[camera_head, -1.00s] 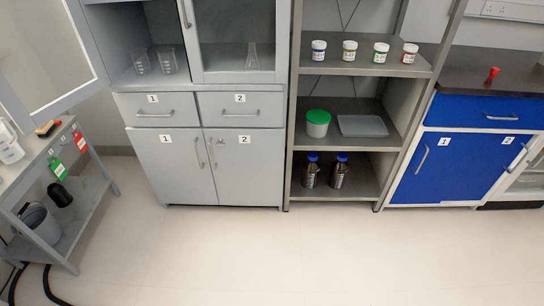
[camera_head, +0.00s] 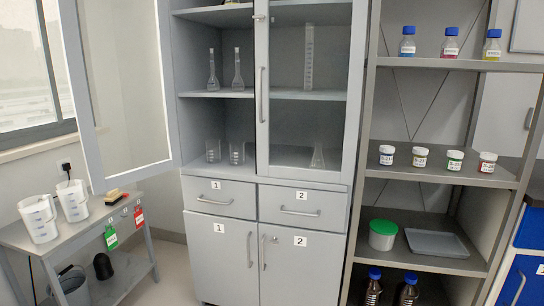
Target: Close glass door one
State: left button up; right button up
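Glass door one (camera_head: 122,85) is the left glass door of the grey cabinet (camera_head: 221,267). It stands wide open, swung out to the left with its grey frame and clear pane showing. The left half of the cabinet is uncovered, with flasks (camera_head: 237,70) on the middle shelf and beakers (camera_head: 237,152) below. The right glass door (camera_head: 306,85) is shut, with a vertical handle (camera_head: 262,95) on its left edge. Neither of my grippers is in view.
A grey side table (camera_head: 75,227) with white pitchers (camera_head: 38,218) and a brush (camera_head: 103,198) stands below the open door. An open shelf rack (camera_head: 445,172) with jars and bottles stands to the right. Little floor shows.

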aim_at(118, 53)
jog(key=z, duration=0.4)
jog(key=k, duration=0.3)
jog(key=u, duration=2.05)
jog(key=i, duration=1.75)
jog(key=u, duration=0.3)
